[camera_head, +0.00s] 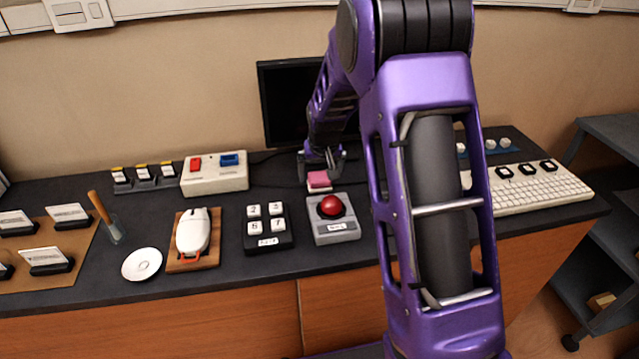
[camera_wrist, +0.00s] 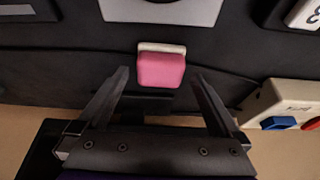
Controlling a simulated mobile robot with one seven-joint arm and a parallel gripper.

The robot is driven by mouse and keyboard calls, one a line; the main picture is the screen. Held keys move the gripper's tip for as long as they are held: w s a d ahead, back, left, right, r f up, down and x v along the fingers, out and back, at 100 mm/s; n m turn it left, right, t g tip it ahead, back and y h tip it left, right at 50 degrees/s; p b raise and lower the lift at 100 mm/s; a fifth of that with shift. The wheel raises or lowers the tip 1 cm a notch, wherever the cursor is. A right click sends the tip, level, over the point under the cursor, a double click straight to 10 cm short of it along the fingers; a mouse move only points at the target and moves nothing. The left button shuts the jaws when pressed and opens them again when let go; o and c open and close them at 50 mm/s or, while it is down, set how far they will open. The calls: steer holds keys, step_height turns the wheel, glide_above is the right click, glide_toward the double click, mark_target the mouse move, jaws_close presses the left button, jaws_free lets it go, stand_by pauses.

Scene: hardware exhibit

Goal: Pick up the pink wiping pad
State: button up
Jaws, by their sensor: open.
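The pink wiping pad (camera_head: 319,180) lies on the dark tabletop behind the grey box with the red ball. In the wrist view the pad (camera_wrist: 161,70) is pink on top with a pale band along one edge. My gripper (camera_head: 322,163) is above and just behind the pad in the head view. In the wrist view my gripper (camera_wrist: 159,78) is open, with one finger on each side of the pad's line and the pad around the fingertip level. The fingers do not appear to touch it. The exact height between them is hard to tell.
A grey box with a red trackball (camera_head: 332,218) stands in front of the pad. A black keypad (camera_head: 267,228) is to its left. A beige box with red and blue switches (camera_head: 214,174) stands further left, and a dark monitor (camera_head: 288,100) behind. A keyboard (camera_head: 540,187) is at right.

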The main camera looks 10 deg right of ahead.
mark_target(320, 176)
steer(key=shift+x, duration=1)
steer(key=shift+c, duration=0.2)
steer(key=shift+r, duration=0.1)
steer(key=c, duration=1.2)
step_height(320, 176, up, 10)
steer(key=shift+p, duration=0.75)
steer(key=o, duration=0.6)
steer(key=c, duration=0.4)
